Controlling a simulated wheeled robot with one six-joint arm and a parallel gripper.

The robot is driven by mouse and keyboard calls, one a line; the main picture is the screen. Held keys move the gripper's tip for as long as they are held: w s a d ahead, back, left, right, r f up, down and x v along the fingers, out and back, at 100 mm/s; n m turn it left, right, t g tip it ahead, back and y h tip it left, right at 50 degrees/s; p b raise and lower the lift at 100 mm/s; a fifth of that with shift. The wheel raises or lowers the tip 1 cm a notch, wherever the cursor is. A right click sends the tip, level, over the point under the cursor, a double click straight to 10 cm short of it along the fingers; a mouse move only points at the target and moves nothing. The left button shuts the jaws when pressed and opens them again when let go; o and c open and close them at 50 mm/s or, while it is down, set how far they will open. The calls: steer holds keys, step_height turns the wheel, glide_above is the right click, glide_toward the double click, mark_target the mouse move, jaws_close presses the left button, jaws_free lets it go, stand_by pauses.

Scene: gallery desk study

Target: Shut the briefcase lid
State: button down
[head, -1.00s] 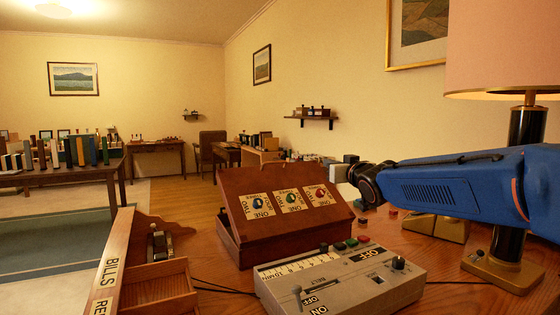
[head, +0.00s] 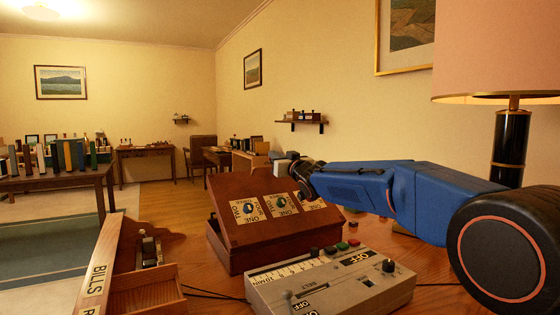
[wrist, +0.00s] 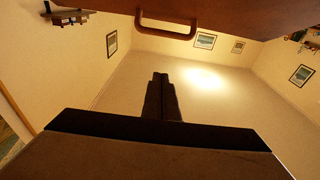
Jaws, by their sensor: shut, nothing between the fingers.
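The briefcase appears to be the dark brown case on the desk in the head view, with its lid (head: 232,190) tilted up at a slant above the body (head: 250,254). The lid carries round dials on pale number plates, partly covered by my arm. In the wrist view a brown panel (wrist: 240,12) with a brown handle (wrist: 167,27) spans the top edge, probably part of the case. My gripper (wrist: 161,78) is shut and empty, just below that panel in the picture; contact cannot be told.
A grey switch box (head: 335,283) stands right in front of the case. A wooden "BILLS" tray (head: 108,262) is at the left. A lamp (head: 510,150) stands behind my arm at the right.

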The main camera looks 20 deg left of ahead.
steer(key=shift+w+a+f, duration=1.35)
steer(key=shift+a+f, duration=0.2)
steer(key=shift+f, duration=0.1)
